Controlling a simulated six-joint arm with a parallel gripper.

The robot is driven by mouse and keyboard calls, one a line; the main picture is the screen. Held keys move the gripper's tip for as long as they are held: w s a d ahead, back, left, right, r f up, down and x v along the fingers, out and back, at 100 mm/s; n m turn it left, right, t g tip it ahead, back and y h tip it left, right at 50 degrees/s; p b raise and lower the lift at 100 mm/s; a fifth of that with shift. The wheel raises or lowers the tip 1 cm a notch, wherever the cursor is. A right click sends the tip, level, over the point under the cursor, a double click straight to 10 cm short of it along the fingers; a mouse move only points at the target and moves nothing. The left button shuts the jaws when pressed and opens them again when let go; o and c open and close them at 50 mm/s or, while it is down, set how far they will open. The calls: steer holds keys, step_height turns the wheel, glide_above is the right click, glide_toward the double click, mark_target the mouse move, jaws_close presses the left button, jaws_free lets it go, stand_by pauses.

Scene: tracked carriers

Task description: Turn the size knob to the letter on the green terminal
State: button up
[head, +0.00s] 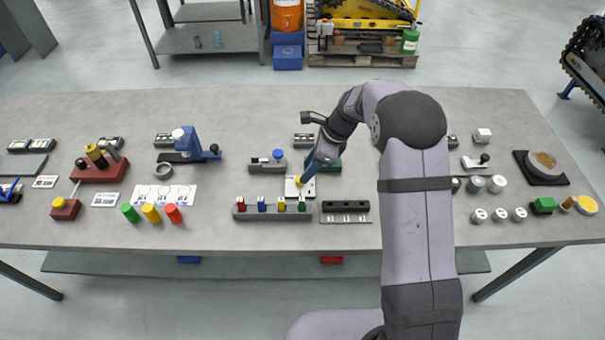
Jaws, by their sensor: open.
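My gripper (302,182) points down and left over a small white plate (291,190) near the table's middle. It covers part of the plate, and any knob or letters there cannot be made out. The fingertips are too small to show a gap clearly. Just in front of the plate, a grey rail (270,216) bears small red, blue (262,204), yellow and green terminals. The green terminal (301,204) is at its right end, close below my gripper. Its letter is too small to read. A larger dark green block (331,166) is partly hidden behind my gripper.
A grey block with a blue-topped part (278,155) stands behind the plate. A dark rail (345,206) lies right of the terminals. Green, yellow and red cylinders (151,213) stand left. White-topped cylinders (499,215) stand right. Bare table lies between these groups.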

steer(key=shift+p+x, duration=0.65)
steer(key=shift+x, duration=1.8)
jaws_close()
